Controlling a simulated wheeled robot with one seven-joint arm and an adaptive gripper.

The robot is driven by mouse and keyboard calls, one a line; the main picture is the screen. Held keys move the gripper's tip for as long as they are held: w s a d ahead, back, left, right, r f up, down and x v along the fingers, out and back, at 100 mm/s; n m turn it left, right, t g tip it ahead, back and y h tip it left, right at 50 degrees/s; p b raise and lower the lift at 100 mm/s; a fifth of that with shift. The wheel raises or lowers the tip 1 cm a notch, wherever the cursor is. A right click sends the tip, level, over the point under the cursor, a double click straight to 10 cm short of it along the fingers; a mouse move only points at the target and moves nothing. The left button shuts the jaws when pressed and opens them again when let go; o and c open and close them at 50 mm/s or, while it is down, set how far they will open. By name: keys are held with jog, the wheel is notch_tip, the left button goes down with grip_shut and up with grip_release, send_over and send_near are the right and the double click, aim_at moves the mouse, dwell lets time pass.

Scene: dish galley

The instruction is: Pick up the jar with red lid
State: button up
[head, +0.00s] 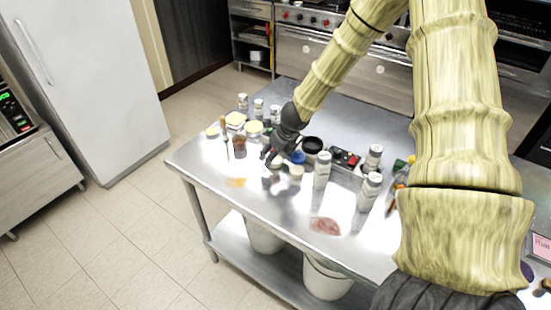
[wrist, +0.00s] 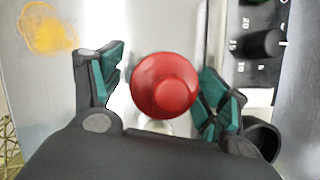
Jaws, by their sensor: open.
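The red lid (wrist: 165,85) of the jar shows from above in the wrist view, between the two fingers. A little pale glass or rim shows just below the lid; the rest of the jar is hidden under it. My gripper (wrist: 160,68) is open, with one finger on each side of the lid. Gaps show on both sides, the right one narrower. In the head view my gripper (head: 271,157) is low over the steel table (head: 205,165), and I cannot make out the red lid there.
A black knob panel (wrist: 262,45) stands close on the right in the wrist view. Tall white bottles (head: 322,170) and a dark round container (head: 312,145) crowd the gripper's right. A red-brown patch (head: 324,226) lies near the front edge.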

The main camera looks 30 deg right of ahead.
jog(key=c, duration=1.3)
jog(key=shift+r, duration=0.15)
